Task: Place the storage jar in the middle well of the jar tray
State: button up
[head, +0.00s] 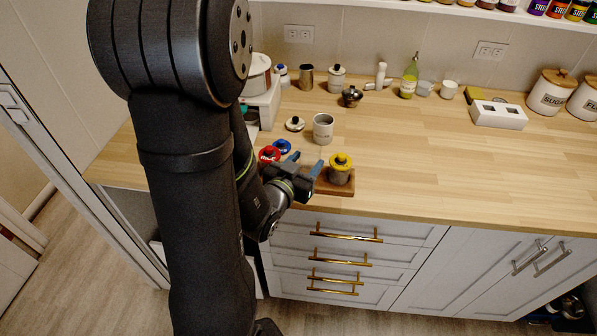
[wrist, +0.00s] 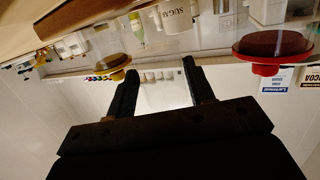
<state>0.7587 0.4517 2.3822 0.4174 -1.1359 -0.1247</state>
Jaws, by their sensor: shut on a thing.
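A jar with a yellow lid (head: 340,160) stands upright on the right part of the brown wooden jar tray (head: 339,189). It is at the left in the wrist view (wrist: 110,60). A red-lidded jar (head: 268,154) stands left of my gripper, and shows at the right in the wrist view (wrist: 270,52). A blue-lidded jar (head: 283,146) is just behind the red one. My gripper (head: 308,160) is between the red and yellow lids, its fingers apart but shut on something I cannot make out. My gripper and arm hide the tray's middle and left; I cannot see the middle well.
A white canister (head: 323,128) and a small round lidded item (head: 294,124) stand behind my gripper. The counter (head: 430,150) right of the tray is clear.

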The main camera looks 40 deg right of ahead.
jog(key=shift+w+a+f, duration=0.15)
jog(key=shift+w+f, duration=0.45)
jog(key=shift+w, duration=0.25)
jog(key=shift+f, duration=1.9)
jog(key=o, duration=1.1)
jog(key=shift+f, duration=0.15)
jog(key=shift+c, duration=0.2)
jog(key=shift+r, duration=0.2)
jog(key=v, duration=0.7)
jog(key=shift+a, duration=0.2)
jog(key=shift+s+d+f, duration=0.1)
jog(key=shift+d, duration=0.05)
